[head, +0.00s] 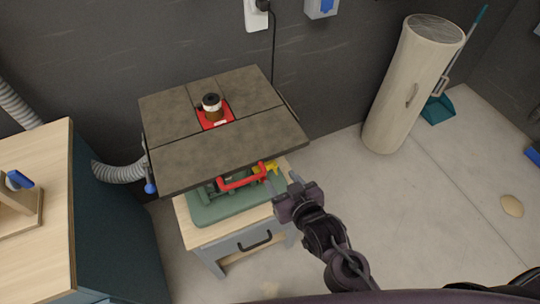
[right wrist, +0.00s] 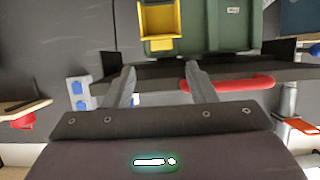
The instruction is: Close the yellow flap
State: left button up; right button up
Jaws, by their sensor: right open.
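The yellow flap (head: 271,168) shows as a small yellow part on the green machine body under the tilted table top, right of the red handle bar. In the right wrist view the yellow flap (right wrist: 160,20) is at the top middle, on the left side of the green body, and looks like an open box shape; how far it is open I cannot tell. My right gripper (head: 293,181) is just right of the machine, near the flap and apart from it. Its two fingers are spread and empty in the right wrist view (right wrist: 160,76). My left gripper is not in view.
The dark table top (head: 220,150) overhangs the green body (head: 225,210), which stands on a small cabinet (head: 225,240). The red bar (head: 242,179) is close to the flap. A wooden-topped workbench (head: 35,230) stands at left, a beige cylinder (head: 405,85) at right. Floor at right is mostly clear.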

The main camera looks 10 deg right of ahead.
aim_at(268, 166)
jog(key=p+x, duration=0.1)
jog(key=x, duration=0.6)
jog(key=shift+w+a, duration=0.15)
jog(key=shift+a, duration=0.05)
jog(key=shift+f, duration=0.1)
grip_shut()
